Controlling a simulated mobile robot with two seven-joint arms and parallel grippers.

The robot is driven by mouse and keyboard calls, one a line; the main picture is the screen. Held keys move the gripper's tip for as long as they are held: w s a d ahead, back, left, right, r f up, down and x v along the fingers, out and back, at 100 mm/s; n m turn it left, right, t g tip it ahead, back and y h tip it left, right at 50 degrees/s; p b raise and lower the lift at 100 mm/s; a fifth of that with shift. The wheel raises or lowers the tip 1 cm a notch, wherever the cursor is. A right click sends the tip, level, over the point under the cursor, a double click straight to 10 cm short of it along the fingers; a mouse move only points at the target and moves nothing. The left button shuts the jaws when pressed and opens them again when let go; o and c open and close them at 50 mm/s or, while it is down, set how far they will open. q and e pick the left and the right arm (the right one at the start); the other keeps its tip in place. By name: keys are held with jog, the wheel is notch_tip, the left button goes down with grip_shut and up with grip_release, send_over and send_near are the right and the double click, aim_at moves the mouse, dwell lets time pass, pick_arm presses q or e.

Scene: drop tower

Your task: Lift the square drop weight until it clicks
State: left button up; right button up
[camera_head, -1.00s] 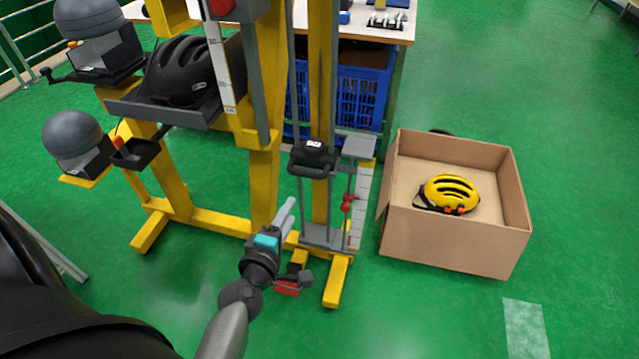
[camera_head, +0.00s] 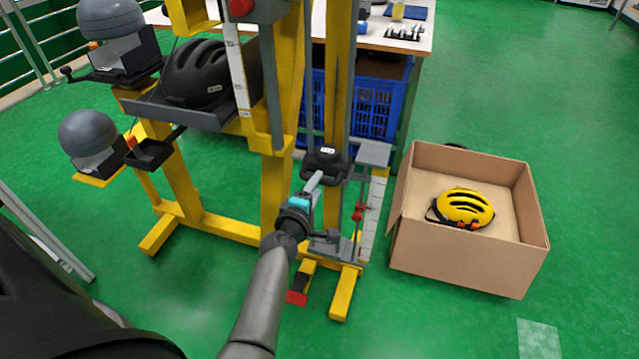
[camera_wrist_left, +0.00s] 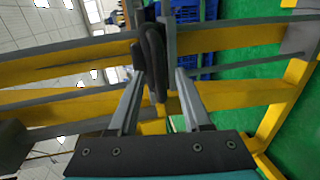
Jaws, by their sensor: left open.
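The drop weight (camera_head: 325,160) is a dark block with a small white label and a handle, low on the right-hand yellow upright of the tower. In the left wrist view its dark handle (camera_wrist_left: 154,60) appears between my two fingers. My left gripper (camera_head: 314,182) is open, with its tips right at the front of the weight. It also shows in the wrist view (camera_wrist_left: 160,88), one finger on each side of the handle. I cannot tell whether either finger touches it. My right gripper is not in view.
A yellow tower frame (camera_head: 280,190) carries a black helmet (camera_head: 200,75) on a grey tray and a red knob (camera_head: 240,8). A red pedal (camera_head: 297,298) sits at its base. A cardboard box (camera_head: 470,255) with a yellow helmet (camera_head: 464,207) stands right. A blue crate (camera_head: 378,105) is behind.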

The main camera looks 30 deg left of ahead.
aim_at(318, 167)
pick_arm(q)
jog(key=shift+b+x, duration=0.4)
jog(key=shift+x, duration=1.2)
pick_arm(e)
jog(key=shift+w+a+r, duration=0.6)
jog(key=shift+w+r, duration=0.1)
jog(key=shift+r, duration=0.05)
pick_arm(q)
jog(key=shift+c, duration=0.4)
grip_shut()
